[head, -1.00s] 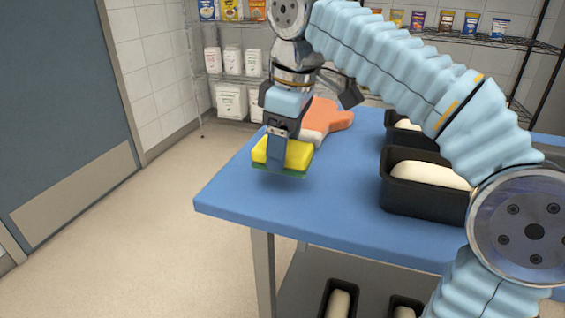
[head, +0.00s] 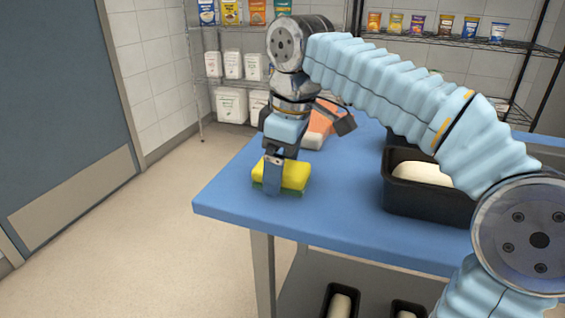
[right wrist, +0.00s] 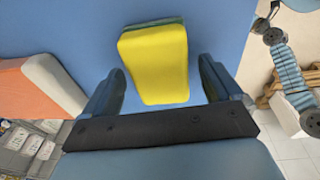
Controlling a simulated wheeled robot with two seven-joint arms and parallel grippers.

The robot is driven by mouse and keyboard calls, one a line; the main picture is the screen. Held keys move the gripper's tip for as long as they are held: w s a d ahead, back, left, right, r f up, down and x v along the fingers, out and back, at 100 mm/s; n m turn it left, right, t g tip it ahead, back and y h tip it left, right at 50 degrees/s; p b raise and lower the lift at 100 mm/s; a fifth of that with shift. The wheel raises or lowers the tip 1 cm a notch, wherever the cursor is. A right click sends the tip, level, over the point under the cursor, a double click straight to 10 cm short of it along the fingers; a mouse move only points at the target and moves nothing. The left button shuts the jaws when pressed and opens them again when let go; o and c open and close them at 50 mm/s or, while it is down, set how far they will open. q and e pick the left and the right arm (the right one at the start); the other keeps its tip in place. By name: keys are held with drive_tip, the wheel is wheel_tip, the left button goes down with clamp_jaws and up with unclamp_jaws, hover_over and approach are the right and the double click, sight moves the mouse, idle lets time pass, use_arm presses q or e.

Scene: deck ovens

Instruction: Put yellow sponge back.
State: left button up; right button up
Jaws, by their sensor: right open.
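The yellow sponge (head: 294,174), with a green underside, lies on the blue tabletop near its left end. My right gripper (head: 272,176) is just above the table at the sponge. In the right wrist view the sponge (right wrist: 158,65) shows between the two spread fingers of my right gripper (right wrist: 160,88), with a gap on each side. The gripper is open and holds nothing. My left gripper is not seen in the head view.
An orange and white object (head: 318,128) lies behind the sponge, partly hidden by my arm. A black loaf pan (head: 425,204) with pale dough stands to the right. The blue table (head: 340,222) is clear in front. Shelves with packets stand behind.

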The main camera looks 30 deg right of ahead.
sight(291, 171)
drive_tip(key=shift+r, duration=0.3)
wheel_tip(291, 171, up, 12)
drive_tip(key=s+p, duration=0.2)
drive_tip(key=p, duration=0.1)
drive_tip(key=shift+d+f, duration=0.2)
drive_tip(key=shift+d, duration=0.1)
